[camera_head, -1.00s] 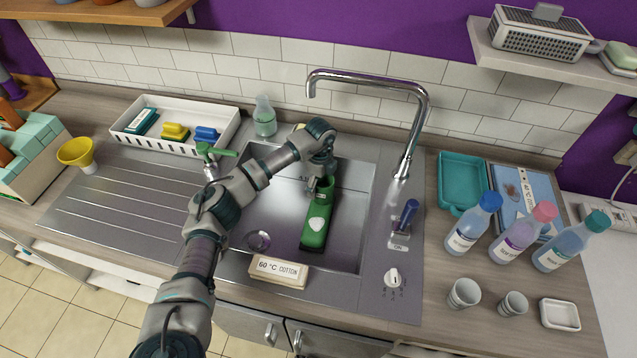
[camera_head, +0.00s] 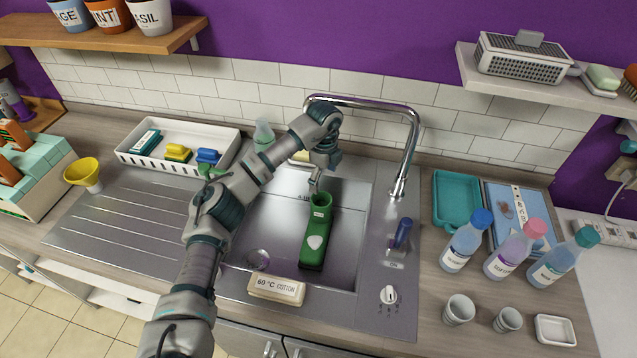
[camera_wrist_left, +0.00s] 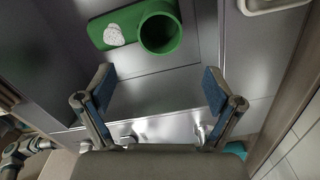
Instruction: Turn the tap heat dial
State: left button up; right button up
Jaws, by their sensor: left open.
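The tap heat dial, a white knob (camera_head: 388,294) with small marks around it, sits on the steel panel right of the sink basin, near the front edge. My left gripper (camera_head: 315,185) is over the back of the basin, above the open end of a green holder (camera_head: 315,240), well away from the dial. In the left wrist view its two fingers (camera_wrist_left: 158,86) are spread with nothing between them, and the green holder (camera_wrist_left: 160,32) lies beyond them. I cannot make out the dial for certain in that view. My right gripper is not in view.
A blue lever (camera_head: 402,233) stands between the dial and the chrome tap (camera_head: 411,150). A soap-like block marked "60 °C COTTON" (camera_head: 276,289) sits at the basin's front rim. Bottles (camera_head: 467,240) and cups (camera_head: 458,310) stand right of the panel. The space above the panel is clear.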

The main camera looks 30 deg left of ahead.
aim_at(388, 296)
jog(key=k, duration=1.5)
